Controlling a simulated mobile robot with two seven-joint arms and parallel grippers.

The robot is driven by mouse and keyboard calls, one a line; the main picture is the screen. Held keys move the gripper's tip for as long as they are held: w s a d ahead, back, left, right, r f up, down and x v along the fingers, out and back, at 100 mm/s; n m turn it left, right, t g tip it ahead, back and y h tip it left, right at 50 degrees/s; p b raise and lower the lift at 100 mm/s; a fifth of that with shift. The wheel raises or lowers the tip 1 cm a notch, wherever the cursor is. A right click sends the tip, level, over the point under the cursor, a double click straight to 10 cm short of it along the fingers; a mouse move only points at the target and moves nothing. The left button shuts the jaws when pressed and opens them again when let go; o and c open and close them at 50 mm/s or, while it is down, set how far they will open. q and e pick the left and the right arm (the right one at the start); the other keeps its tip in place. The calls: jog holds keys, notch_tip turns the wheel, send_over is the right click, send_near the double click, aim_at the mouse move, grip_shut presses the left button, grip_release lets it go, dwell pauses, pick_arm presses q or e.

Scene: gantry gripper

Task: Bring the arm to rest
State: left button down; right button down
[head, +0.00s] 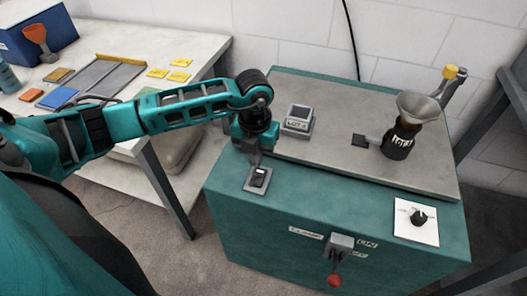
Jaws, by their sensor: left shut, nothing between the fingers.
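My left arm reaches in from the left over the white table to a teal cabinet (228,200). My left gripper (257,164) points down at the cabinet's near left top edge. It is shut and holds nothing. Just below its fingertips is a small grey plate with a dark rocker switch (259,181); I cannot tell whether the fingertips touch it. My right gripper is out of view.
On the cabinet's grey top stand a small display box (298,120) and a dark grinder with a metal funnel (418,106). A knob on a white plate (419,217) and a red-tipped lever (335,279) are nearer. The white table (205,50) holds cards, a tray and a blue bin (38,32).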

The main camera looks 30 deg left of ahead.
pick_arm(q)
jog(key=s+d+r+h, duration=0.1)
jog(key=s+d+h, duration=0.2)
jog(key=d+h, duration=0.55)
jog(key=s+d+r+h, duration=0.2)
jog(key=s+d+h, duration=0.15)
jog(key=d, duration=0.95)
jog(key=w+d+r+n+t+h, duration=0.1)
jog(key=w+r+n+t+h, duration=0.2)
jog(key=r+n+t+h, duration=0.45)
jog(key=w+a+f+n+t+y, duration=0.2)
jog(key=a+f+n+t+y, duration=0.35)
jog(key=n+t+y, duration=0.55)
jog(key=s+a+f+n+g+y, duration=0.3)
jog(key=s+a+f+n+g, duration=0.1)
jog(key=s+f+n, duration=0.1)
jog(key=s+a+f+n+g+y, duration=0.3)
jog(key=s+a+f+n, duration=0.1)
jog(key=f+n, duration=0.3)
jog(key=shift+s+a+f+g, duration=0.25)
jog(key=shift+s+f+g, duration=0.15)
jog(key=shift+f, duration=0.55)
